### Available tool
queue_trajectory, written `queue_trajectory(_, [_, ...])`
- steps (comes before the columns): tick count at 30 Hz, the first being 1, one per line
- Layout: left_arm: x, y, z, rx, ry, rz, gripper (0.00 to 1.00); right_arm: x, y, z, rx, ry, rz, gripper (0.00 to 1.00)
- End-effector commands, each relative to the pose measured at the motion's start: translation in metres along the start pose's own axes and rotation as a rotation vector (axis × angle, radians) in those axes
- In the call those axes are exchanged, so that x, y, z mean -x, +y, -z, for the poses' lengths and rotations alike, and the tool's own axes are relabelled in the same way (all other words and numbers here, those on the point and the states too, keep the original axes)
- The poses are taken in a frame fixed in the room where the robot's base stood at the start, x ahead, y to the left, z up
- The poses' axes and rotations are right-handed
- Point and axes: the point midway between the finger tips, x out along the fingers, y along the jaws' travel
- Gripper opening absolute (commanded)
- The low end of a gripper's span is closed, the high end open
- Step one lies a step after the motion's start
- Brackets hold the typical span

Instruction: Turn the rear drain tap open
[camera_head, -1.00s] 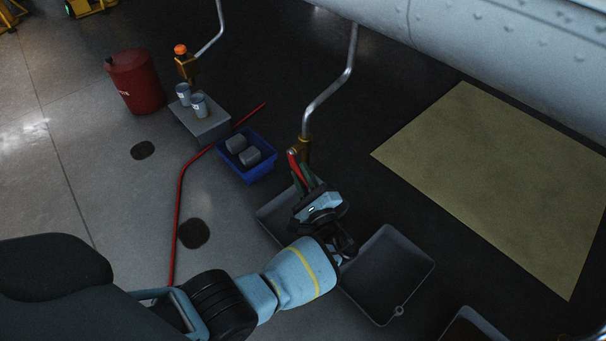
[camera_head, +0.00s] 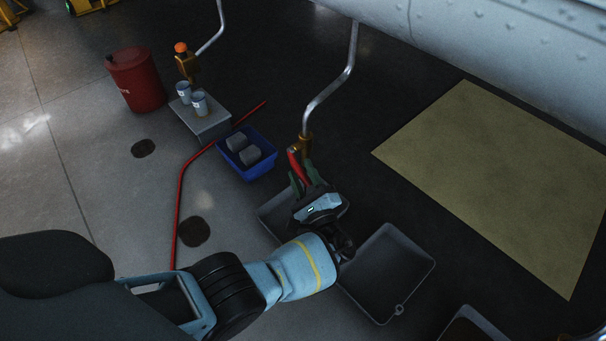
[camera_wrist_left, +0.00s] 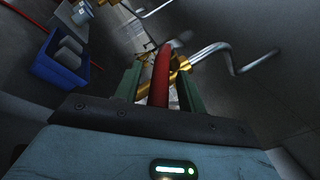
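A brass drain tap (camera_head: 305,146) hangs at the lower end of a bent grey pipe (camera_head: 329,92). Its red lever (camera_head: 294,161) slants down from it toward my left gripper (camera_head: 303,181). In the left wrist view the red lever (camera_wrist_left: 160,78) stands between the two green fingers of my left gripper (camera_wrist_left: 161,92), with a visible gap on each side. The fingers are apart, around the lever and not clamped on it. A second brass tap (camera_head: 187,68) with an orange top is at the far left. My right gripper is not in view.
Grey drip trays lie under my left gripper and to its right (camera_head: 388,275). A blue crate (camera_head: 248,171) with grey blocks and a grey box (camera_head: 211,127) with cups stand left of the tap. A red hose (camera_head: 180,205) crosses the floor. A red bin (camera_head: 136,82) stands farther back.

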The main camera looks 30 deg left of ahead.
Motion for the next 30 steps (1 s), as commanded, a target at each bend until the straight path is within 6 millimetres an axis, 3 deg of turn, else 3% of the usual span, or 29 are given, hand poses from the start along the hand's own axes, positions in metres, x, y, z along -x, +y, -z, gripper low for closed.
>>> queue_trajectory(8, [0.007,0.0,0.0,0.0,0.0,0.0,0.4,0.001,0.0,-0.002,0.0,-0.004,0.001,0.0])
queue_trajectory(21, [0.07,-0.001,0.001,-0.001,0.001,0.0,0.4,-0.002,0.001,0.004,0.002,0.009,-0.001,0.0])
queue_trajectory(30, [0.078,0.0,0.0,0.0,-0.001,0.0,0.4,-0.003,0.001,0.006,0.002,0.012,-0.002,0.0])
